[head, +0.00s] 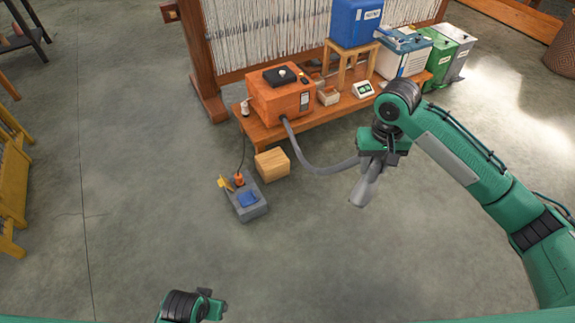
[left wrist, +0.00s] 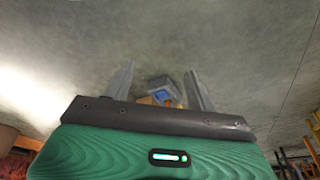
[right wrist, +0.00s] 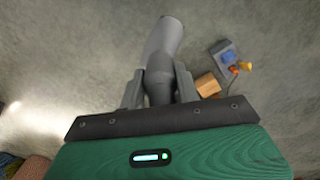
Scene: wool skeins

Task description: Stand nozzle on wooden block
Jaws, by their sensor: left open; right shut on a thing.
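The grey nozzle (head: 366,187) is in my right gripper (head: 374,160), at the end of a grey hose (head: 312,164). The right wrist view shows the nozzle (right wrist: 162,48) between the two fingers, pointing away from the wrist. In the head view it hangs tilted, right of the wooden block and apart from it. The wooden block (head: 272,165) sits on the floor before the low bench, and also shows in the right wrist view (right wrist: 208,86). My left gripper (left wrist: 160,80) is open and empty; in the head view only part of it shows at the bottom edge.
A grey box with a blue pedal (head: 247,199) and an orange plug stands on the floor left of the block. The orange machine (head: 281,98) sits on the wooden bench (head: 330,112) behind. The floor in front is clear.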

